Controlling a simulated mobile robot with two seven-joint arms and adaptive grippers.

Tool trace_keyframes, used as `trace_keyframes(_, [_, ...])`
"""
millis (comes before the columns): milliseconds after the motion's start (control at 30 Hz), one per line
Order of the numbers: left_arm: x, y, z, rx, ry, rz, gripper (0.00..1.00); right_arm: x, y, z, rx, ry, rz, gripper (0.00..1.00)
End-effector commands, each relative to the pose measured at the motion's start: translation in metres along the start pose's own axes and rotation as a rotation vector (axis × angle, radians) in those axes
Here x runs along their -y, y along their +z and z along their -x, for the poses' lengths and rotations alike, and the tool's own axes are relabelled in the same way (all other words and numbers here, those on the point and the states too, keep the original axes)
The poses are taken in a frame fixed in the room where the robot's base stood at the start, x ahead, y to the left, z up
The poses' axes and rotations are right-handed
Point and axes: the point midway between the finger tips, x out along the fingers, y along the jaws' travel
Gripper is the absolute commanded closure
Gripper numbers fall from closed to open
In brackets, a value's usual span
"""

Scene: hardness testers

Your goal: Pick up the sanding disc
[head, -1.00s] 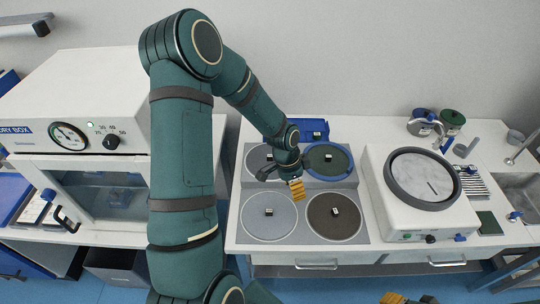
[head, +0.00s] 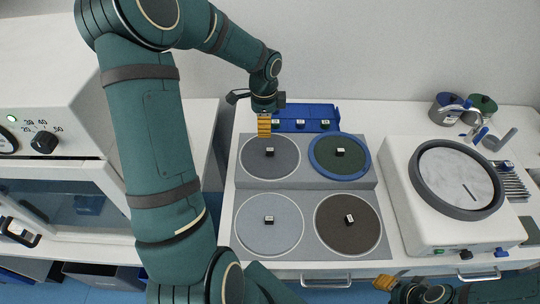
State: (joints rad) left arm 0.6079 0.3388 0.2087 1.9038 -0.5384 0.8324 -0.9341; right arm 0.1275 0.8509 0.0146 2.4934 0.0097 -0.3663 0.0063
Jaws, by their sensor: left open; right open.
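Four round discs lie on a grey two-level stand, each with a small pale block at its middle. They are a dark grey disc (head: 284,166) at back left, a green disc (head: 352,160) with a blue rim at back right, a light grey disc (head: 285,235) at front left and a dark brown disc (head: 333,233) at front right. I cannot tell which one is the sanding disc. My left gripper (head: 264,126) is open and empty, its yellow fingers pointing down above the back edge of the dark grey disc. My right gripper (head: 384,282) is open at the bottom, in front of the counter.
A blue rack (head: 306,114) stands behind the discs. A white polishing machine (head: 408,205) is to the right, with metal canisters (head: 446,108) behind it. A white dry box (head: 60,185) fills the left. A drawer handle (head: 326,282) shows on the counter front.

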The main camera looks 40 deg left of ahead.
Motion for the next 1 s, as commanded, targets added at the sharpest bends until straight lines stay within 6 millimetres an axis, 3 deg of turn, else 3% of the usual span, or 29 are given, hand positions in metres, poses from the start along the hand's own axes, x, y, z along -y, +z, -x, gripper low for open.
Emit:
trace_keyframes(300, [0.0,-0.001,-0.06,0.0,0.004,0.0,0.47,-0.003,0.005,-0.01,0.011,-0.002,0.004,0.58])
trace_keyframes(567, [0.0,-0.002,-0.079,-0.001,0.002,0.0,0.47,-0.004,0.007,-0.013,0.014,-0.002,0.005,0.58])
trace_keyframes(833, [0.005,-0.011,-0.115,0.0,0.004,0.0,0.47,-0.007,0.01,-0.021,0.021,-0.003,0.007,0.58])
trace_keyframes(1000, [0.005,-0.01,-0.127,-0.001,0.002,0.0,0.47,-0.008,0.011,-0.022,0.023,-0.003,0.008,0.58])
